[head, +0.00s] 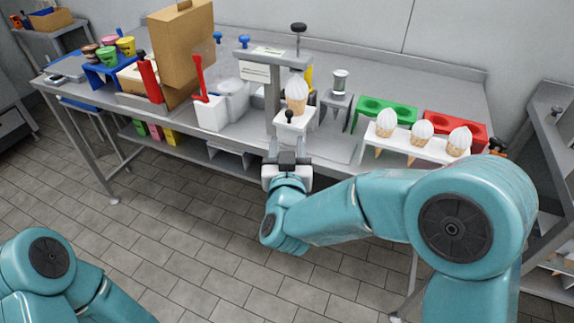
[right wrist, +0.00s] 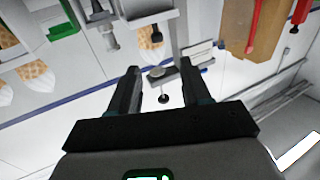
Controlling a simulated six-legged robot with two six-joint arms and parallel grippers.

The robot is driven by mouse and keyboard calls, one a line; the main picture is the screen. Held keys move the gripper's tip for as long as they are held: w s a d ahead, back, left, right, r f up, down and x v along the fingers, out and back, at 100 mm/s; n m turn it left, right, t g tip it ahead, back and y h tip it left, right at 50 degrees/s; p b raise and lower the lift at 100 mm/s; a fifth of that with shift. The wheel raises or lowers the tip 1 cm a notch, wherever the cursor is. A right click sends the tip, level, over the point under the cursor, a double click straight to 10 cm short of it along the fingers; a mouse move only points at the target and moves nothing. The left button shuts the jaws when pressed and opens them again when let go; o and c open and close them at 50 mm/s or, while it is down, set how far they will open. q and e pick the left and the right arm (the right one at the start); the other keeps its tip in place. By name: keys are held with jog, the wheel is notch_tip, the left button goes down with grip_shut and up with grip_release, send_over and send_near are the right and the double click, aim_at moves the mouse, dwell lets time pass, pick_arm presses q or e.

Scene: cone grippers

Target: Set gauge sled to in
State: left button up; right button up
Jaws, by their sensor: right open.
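My right gripper (head: 287,148) is open and empty, just in front of the sled. My left gripper is out of view.
A white rack with several cones (head: 410,148) stands to the right, before green (head: 385,113) and red (head: 455,128) trays. A white box with a red lever (head: 210,112) and a cardboard box (head: 184,45) stand to the left. The floor before the bench is clear.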

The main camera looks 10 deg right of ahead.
jog(key=s, duration=0.2)
jog(key=s+a, duration=0.1)
jog(key=s, duration=0.2)
jog(key=shift+s, duration=0.2)
jog(key=d+f+g+h+p, duration=0.2)
jog(key=d+f+g+p, duration=0.15)
jog(key=d+f, duration=0.65)
jog(key=s+d+f+g+y+p, duration=0.1)
jog(key=s+f+g, duration=0.1)
jog(key=f, duration=0.5)
jog(key=s+d+f+g+y, duration=0.1)
jog(key=s+f+g+y, duration=0.15)
jog(key=f, duration=0.45)
jog(key=s+a+f+g+y, duration=0.3)
jog(key=s+a+f+g, duration=0.1)
jog(key=s, duration=0.6)
jog(key=s+a+f+g+y, duration=0.3)
jog(key=s+a+f+g, duration=0.2)
jog(key=s, duration=0.4)
jog(key=shift+s+a+p, duration=0.15)
jog(key=shift+s+p, duration=0.2)
jog(key=shift+p, duration=0.1)
